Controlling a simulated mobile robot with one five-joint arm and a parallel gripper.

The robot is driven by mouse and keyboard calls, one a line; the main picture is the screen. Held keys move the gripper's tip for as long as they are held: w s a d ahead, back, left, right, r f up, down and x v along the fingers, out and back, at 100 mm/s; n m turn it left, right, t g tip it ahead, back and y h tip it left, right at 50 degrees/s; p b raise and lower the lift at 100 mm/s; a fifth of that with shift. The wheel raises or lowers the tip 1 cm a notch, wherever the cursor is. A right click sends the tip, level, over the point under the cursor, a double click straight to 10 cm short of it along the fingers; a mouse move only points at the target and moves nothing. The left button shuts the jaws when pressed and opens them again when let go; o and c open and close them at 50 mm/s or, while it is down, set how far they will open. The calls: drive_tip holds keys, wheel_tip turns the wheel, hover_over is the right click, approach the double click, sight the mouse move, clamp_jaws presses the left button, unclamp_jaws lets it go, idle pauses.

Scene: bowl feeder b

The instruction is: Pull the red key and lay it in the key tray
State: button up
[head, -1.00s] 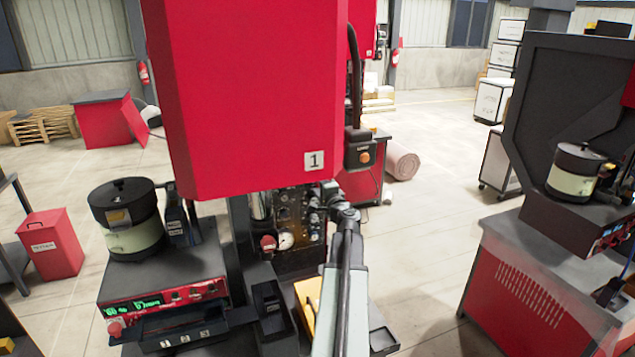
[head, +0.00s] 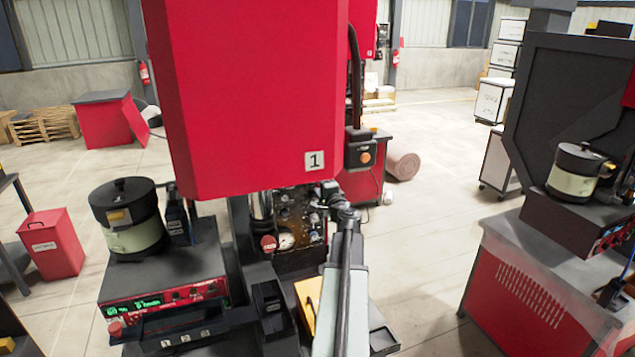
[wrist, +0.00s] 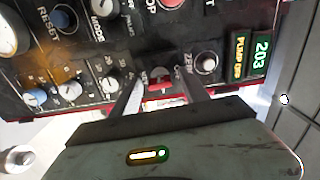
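The red key (wrist: 158,84) sits in the dark control panel (wrist: 90,58), low and near the middle of the wrist view. My gripper (wrist: 161,88) is at the panel, with one finger on each side of the key. A gap shows between the fingers and the key, so it looks open. I cannot tell for sure which container is the key tray; a dark tray (head: 384,340) shows partly behind my arm at the lower right.
Knobs and a red button (wrist: 168,4) surround the key. A lit display (wrist: 261,48) reads 203. The red press housing (head: 245,90) hangs over the panel.

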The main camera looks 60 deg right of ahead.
clamp_jaws()
drive_tip(key=shift+s, duration=0.1)
drive_tip(key=v, duration=0.6)
idle(1.0)
wheel_tip(320, 180, down, 7)
drive_tip(key=b, duration=0.7)
